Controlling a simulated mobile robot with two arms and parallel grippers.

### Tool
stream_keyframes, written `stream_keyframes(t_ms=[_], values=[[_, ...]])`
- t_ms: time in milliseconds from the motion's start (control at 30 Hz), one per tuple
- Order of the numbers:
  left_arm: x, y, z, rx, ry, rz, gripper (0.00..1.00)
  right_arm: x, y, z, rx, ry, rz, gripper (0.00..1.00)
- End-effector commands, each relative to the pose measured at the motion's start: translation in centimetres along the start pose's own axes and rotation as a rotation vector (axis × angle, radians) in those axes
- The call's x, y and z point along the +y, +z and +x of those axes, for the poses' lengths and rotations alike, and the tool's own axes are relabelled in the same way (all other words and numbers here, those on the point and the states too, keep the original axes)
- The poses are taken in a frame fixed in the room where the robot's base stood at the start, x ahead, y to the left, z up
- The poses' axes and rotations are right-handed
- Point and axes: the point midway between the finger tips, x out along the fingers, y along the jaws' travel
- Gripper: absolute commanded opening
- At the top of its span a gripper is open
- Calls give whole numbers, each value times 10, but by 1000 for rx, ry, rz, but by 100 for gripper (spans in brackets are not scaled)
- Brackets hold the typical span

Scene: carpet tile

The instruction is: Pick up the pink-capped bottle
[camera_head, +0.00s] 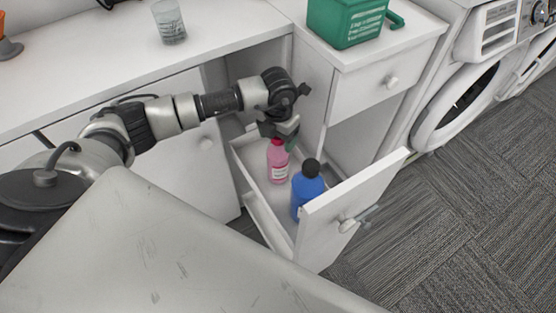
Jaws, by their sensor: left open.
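A pink bottle (278,167) with a pale label stands upright toward the back of the pulled-out white drawer (256,213). No other bottle with pink on it shows. My left gripper (283,136) is open and points down right at the top of this bottle. Its fingers overlap the bottle's top in the picture, so the cap is mostly hidden. I cannot tell whether the fingers touch it. My right gripper is not in view.
A blue bottle (304,192) with a black cap stands in front of the pink one, close to the drawer front (340,212). The drawer walls surround both. A washer (455,105) is at right.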

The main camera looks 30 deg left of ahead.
Motion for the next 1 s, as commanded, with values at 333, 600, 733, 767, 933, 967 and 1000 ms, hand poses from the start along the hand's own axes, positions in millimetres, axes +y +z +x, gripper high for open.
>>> stream_keyframes(t_ms=[333,600,733,767,933,967,1000], values=[[0,0,2,-2,-1,1,60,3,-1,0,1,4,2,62],[0,0,2,-2,-1,1,18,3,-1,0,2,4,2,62],[0,0,2,-2,-1,1,0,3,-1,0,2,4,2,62],[0,0,2,-2,-1,1,0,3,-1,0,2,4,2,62],[0,1,1,-4,-1,0,0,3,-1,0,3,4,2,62],[0,1,1,-4,-1,0,0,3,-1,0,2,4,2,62],[0,1,1,-4,-1,0,0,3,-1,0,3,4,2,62]])
